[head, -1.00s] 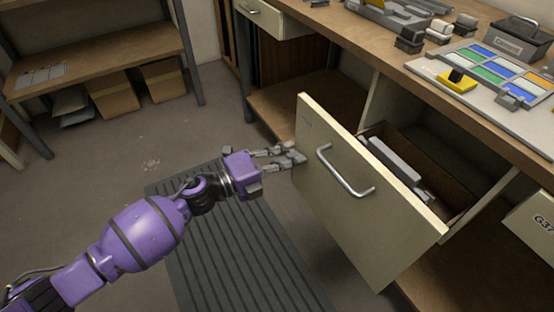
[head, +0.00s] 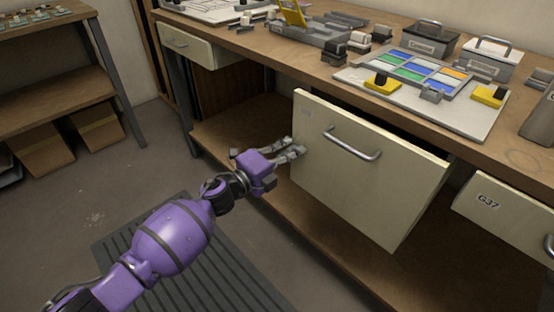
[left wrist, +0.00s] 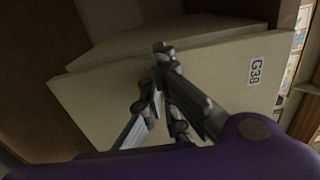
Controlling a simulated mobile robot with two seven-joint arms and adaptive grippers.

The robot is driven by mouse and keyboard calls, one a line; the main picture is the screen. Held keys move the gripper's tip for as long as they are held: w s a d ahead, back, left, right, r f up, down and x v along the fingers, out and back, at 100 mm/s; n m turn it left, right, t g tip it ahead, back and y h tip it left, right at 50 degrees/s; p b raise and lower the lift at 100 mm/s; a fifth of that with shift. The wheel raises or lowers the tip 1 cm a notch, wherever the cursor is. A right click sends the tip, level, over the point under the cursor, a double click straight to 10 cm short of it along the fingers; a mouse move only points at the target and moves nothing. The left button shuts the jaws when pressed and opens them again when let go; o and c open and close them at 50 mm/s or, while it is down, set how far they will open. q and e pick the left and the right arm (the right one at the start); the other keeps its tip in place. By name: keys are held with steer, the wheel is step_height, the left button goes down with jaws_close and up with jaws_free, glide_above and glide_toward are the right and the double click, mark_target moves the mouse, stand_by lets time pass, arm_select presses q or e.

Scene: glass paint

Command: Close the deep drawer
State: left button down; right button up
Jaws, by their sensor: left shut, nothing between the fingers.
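The deep drawer (head: 350,190) has a cream front with a metal bar handle (head: 352,146). It stands a little out from under the workbench, with a dark gap above its top edge. In the left wrist view its front (left wrist: 215,70) carries a G38 label (left wrist: 257,70). My left gripper (head: 300,150) is shut and empty, with its fingertips at the left edge of the drawer front, apart from the handle. In the left wrist view the fingertips (left wrist: 163,55) lie against or just before the panel; I cannot tell if they touch. My right gripper is not in view.
The workbench top (head: 330,70) holds a board with coloured glass panes (head: 425,75), yellow blocks and metal boxes. A drawer marked G37 (head: 505,205) is at the right. An open lower shelf (head: 240,130) lies left of the drawer. A ribbed mat (head: 200,265) covers the floor.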

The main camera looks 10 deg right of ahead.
mark_target(297, 144)
arm_select(q)
steer(key=x, duration=0.3)
steer(key=shift+d+b, duration=0.1)
steer(key=shift+b, duration=0.25)
steer(key=shift+r, duration=0.15)
